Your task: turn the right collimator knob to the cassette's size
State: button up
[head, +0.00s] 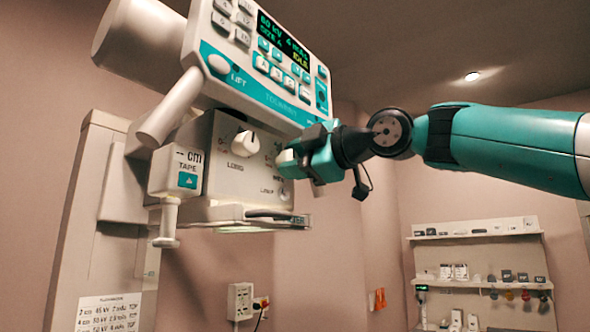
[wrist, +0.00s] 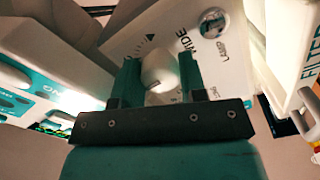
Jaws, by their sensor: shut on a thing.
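The collimator box (head: 225,170) hangs below the control panel. Its left knob (head: 245,143), marked LONG, is white and stands free of my gripper. My gripper (head: 285,160) is at the right side of the box front and covers the right knob in the head view. In the wrist view the white right knob (wrist: 160,72) sits between the two teal fingers of my gripper (wrist: 160,80), which are shut on it. The word WIDE and printed scale marks show beside it. The knob's pointer setting cannot be read. No cassette shows in either view.
The control panel (head: 262,50) is close above, with a lit display showing IDLE. The lamp button (wrist: 213,22) and filter part (wrist: 306,80) are near my fingers. A tape unit (head: 175,172) hangs at left. Wall shelves (head: 475,235) stand far right.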

jog(key=shift+n+b, duration=0.45)
jog(key=shift+n, duration=0.65)
jog(key=o, duration=0.9)
jog(key=shift+d, duration=0.1)
jog(key=b+v, duration=0.4)
jog(key=v, duration=1.3)
jog(key=shift+s+d+b, duration=0.15)
jog(key=shift+b, duration=0.15)
